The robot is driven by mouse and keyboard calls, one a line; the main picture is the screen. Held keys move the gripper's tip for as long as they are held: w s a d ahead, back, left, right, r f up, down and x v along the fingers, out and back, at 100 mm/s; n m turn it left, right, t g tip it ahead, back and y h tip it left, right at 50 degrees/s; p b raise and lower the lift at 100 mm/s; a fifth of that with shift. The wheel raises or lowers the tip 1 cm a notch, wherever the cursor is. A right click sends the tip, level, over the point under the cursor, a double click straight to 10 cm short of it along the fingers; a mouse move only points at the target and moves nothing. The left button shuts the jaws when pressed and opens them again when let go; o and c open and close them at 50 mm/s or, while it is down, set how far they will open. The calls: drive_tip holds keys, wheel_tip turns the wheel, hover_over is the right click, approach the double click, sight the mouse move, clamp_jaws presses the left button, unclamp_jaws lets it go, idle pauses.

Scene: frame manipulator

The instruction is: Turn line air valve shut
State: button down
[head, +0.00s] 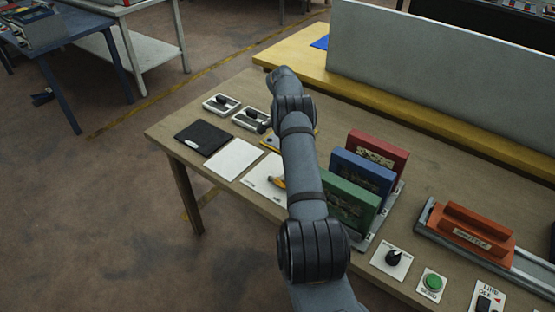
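My grey arm reaches up the middle of the picture, over the wooden table. Its gripper does not show; the far end of the arm bends out of sight behind its own links. A yellow lever (277,182) sits on a white plate (258,184) just left of my arm. It may be the line air valve, but the plate's lettering is too small to read and my arm hides part of it. Two pale plates with dark handles, a left one (221,104) and a right one (247,121), lie farther back. I cannot tell how the yellow lever is turned.
Red (378,155), blue (362,174) and green (349,203) upright blocks stand right of my arm. A black knob (393,258), a green button (433,282) and an orange shuttle (472,232) on a rail are at right. A black pad (203,137) and white sheet (236,159) lie at left.

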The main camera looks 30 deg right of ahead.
drive_tip(key=shift+s, duration=0.15)
idle(0.3)
drive_tip(key=c, duration=1.5)
unclamp_jaws()
wheel_tip(320, 180, up, 10)
